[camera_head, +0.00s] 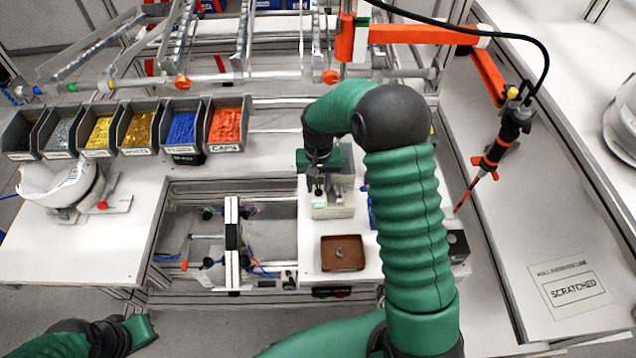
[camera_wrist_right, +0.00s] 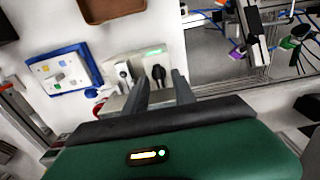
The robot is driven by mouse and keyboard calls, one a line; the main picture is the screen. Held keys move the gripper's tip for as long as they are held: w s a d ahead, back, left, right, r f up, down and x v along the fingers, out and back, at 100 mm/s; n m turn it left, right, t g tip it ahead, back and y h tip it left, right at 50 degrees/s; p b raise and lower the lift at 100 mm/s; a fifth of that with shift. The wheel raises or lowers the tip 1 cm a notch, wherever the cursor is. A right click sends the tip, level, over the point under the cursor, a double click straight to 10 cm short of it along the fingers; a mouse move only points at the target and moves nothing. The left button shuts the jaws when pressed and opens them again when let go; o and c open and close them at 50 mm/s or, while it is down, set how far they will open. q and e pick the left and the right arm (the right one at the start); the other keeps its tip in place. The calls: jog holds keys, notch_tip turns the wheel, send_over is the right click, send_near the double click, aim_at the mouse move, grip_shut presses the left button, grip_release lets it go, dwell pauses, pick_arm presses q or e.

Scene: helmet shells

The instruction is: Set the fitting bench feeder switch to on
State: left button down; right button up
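The feeder unit (camera_head: 334,208) is a pale grey box with a small lit green strip, on the bench in the middle of the head view. In the right wrist view the unit (camera_wrist_right: 138,62) shows its green strip, a pale lever-like part and a dark part. Which one is the switch, and its setting, I cannot tell. My right gripper (camera_head: 318,187) is above the unit, pointing down.
A brown tray (camera_head: 343,262) with a small metal part sits in front of the unit. A blue-edged panel (camera_wrist_right: 62,72) lies beside it. Coloured part bins (camera_head: 140,128) and a white helmet shell (camera_head: 60,185) are at left. A hanging screwdriver (camera_head: 495,150) is at right.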

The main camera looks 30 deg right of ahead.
jog(key=shift+r, duration=0.1)
notch_tip(320, 180, up, 16)
jog(key=b, duration=0.3)
jog(key=shift+r, duration=0.25)
jog(key=n+t+b, duration=0.1)
jog(key=n+b, duration=0.3)
jog(key=b, duration=0.1)
send_near(318, 188)
jog(key=s+a+f, duration=0.5)
jog(key=s+a, duration=0.1)
jog(key=a, duration=0.2)
jog(key=s+a+f, duration=0.1)
jog(key=s+f, duration=0.1)
jog(key=s, duration=0.1)
jog(key=s+a+f+n+t+b, duration=0.1)
jog(key=s+a+f, duration=0.1)
jog(key=s, duration=0.1)
jog(key=s+a+f+n+b, duration=0.1)
jog(key=s+f, duration=0.2)
jog(key=shift+a+f+t, duration=0.15)
jog(key=shift+a+t, duration=0.1)
jog(key=shift+t, duration=0.05)
jog(key=shift+w+d+f, duration=0.1)
jog(key=shift+d, duration=0.15)
jog(key=shift+a, duration=0.15)
